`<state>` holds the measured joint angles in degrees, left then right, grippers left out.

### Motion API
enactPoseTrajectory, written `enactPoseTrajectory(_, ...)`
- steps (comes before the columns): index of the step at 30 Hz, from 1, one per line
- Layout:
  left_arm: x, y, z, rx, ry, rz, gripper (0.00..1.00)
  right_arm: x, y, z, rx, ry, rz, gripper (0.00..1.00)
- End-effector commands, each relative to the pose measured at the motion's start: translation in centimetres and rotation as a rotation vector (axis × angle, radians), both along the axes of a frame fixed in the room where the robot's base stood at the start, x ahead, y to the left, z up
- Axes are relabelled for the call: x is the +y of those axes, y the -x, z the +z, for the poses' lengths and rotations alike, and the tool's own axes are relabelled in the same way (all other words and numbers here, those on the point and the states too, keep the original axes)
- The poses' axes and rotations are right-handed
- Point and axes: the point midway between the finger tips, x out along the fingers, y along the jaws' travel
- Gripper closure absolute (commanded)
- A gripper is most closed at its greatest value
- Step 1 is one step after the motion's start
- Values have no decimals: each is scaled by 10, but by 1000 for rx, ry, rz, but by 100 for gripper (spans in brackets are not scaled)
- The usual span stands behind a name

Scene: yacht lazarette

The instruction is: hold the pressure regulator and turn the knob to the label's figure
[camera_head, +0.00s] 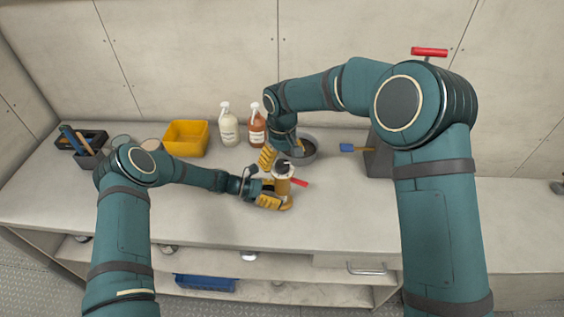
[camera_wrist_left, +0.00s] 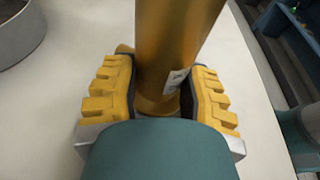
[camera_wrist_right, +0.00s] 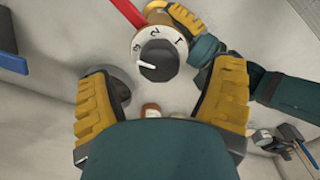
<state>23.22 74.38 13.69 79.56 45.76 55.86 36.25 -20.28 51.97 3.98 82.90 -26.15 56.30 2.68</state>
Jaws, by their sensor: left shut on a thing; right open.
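The pressure regulator (camera_head: 283,187) is an upright brass cylinder on the counter, with a red lever (camera_wrist_right: 127,12) at its side. My left gripper (camera_head: 277,194) is shut around its lower body (camera_wrist_left: 178,45). A small white label (camera_wrist_left: 175,82) shows on the body in the left wrist view; its figure is too small to read. On top, a white dial carries 1, 2 and 3. The dark knob (camera_wrist_right: 159,61) has a white pointer facing left, just past the 3. My right gripper (camera_wrist_right: 162,78) is open above the knob, apparently not touching it.
Behind are a grey round pot (camera_head: 305,160), two pump bottles (camera_head: 229,128) (camera_head: 257,128) and a yellow bin (camera_head: 186,137). A grey box (camera_head: 377,158) and a blue-handled tool (camera_head: 352,148) lie right. The counter front is clear.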

Motion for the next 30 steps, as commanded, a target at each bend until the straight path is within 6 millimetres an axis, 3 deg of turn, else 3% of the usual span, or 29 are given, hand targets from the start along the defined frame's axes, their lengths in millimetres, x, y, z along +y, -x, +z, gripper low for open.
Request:
enactPoseTrajectory(13, 1, 0, -1, 0, -3, 2, 97, 0, -1, 41, -3, -1, 0, 17)
enactPoseTrajectory(24, 1, 0, -1, -1, -3, 2, 97, 0, 0, 48, 0, 0, 0, 17)
enactPoseTrajectory(25, 1, 0, -1, -1, -3, 2, 48, 0, 0, 48, 0, 0, 0, 17)
enactPoseTrajectory(27, 1, -1, -1, -1, -3, 2, 27, 0, 0, 48, 0, 0, 0, 17)
enactPoseTrajectory(30, 1, 0, -1, -1, -2, 2, 27, 0, 0, 48, 0, 0, 0, 17)
